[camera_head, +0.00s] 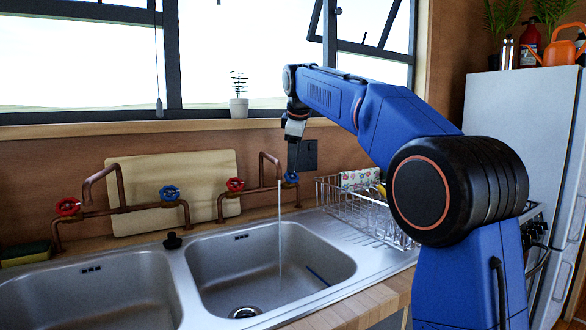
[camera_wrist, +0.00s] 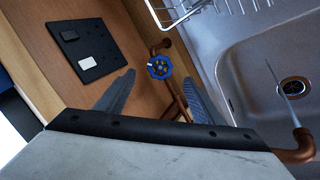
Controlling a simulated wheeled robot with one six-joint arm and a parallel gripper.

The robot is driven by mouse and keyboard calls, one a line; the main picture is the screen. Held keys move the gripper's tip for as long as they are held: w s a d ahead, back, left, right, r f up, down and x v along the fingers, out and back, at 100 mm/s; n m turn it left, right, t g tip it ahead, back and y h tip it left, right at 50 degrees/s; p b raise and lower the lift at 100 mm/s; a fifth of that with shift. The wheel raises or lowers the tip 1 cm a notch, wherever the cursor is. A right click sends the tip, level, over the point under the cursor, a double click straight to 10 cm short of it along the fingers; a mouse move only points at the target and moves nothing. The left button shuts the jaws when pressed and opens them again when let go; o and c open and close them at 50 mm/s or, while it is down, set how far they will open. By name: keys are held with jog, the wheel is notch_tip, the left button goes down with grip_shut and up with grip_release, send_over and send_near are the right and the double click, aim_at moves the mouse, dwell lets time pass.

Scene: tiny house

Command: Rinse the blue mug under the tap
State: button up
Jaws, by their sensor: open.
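I see no blue mug in either view. The right copper tap (camera_head: 263,165) has a red knob (camera_head: 235,184) and a blue knob (camera_head: 291,177). A thin stream of water (camera_head: 280,240) falls from its spout into the right sink basin (camera_head: 330,262); the stream also shows in the wrist view (camera_wrist: 284,78). My gripper (camera_head: 292,160) points down right at the blue knob. In the wrist view, my gripper (camera_wrist: 158,80) is open and empty, its two fingers on either side of the blue knob (camera_wrist: 159,67). I cannot tell whether they touch it.
A wire dish rack (camera_head: 365,212) with a patterned item stands right of the basin. The left tap (camera_head: 110,208) and left basin (camera_head: 90,295) are clear of my arm. A socket (camera_head: 307,156) is on the wall, and a potted plant (camera_head: 239,106) stands on the sill.

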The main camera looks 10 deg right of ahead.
jog(key=v, duration=0.9)
jog(key=shift+s+r, duration=0.2)
jog(key=shift+r, duration=0.05)
jog(key=shift+s, duration=0.1)
